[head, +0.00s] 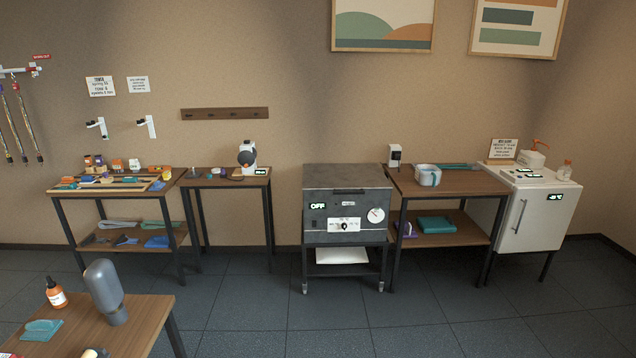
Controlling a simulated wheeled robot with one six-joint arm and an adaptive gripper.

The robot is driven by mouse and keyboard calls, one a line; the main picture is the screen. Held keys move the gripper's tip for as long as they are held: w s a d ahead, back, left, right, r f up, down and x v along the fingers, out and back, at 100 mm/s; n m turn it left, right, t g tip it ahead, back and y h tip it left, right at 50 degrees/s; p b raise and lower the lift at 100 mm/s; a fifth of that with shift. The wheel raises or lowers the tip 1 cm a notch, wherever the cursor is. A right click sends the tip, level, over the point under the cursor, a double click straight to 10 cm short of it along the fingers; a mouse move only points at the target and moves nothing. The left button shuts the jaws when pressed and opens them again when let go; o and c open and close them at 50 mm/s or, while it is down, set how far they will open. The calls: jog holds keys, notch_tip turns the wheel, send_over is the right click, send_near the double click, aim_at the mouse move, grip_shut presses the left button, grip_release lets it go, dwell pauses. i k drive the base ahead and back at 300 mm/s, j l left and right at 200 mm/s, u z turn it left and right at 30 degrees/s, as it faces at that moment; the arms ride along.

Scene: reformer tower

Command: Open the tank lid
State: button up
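A dark grey tank-like cabinet (324,228) stands on a wheeled frame against the back wall, in the middle of the head view. Its front bears an "OFF" display, a round dial and a white label. Its flat top (340,175) appears to be the lid and looks closed. A dark bar like a handle (375,191) lies along the front edge of the top. My gripper is not in view.
A side table with a white-blue mug (428,175) stands right of the cabinet, and a white fridge (539,218) beyond it. Two tables with small items stand left. A near table (140,315) with bottles fills the lower left. The dark tiled floor before the cabinet is clear.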

aim_at(346, 178)
jog(key=i+l, duration=0.1)
jog(key=i, duration=1.55)
jog(key=i+l, duration=0.1)
jog(key=i, duration=1.55)
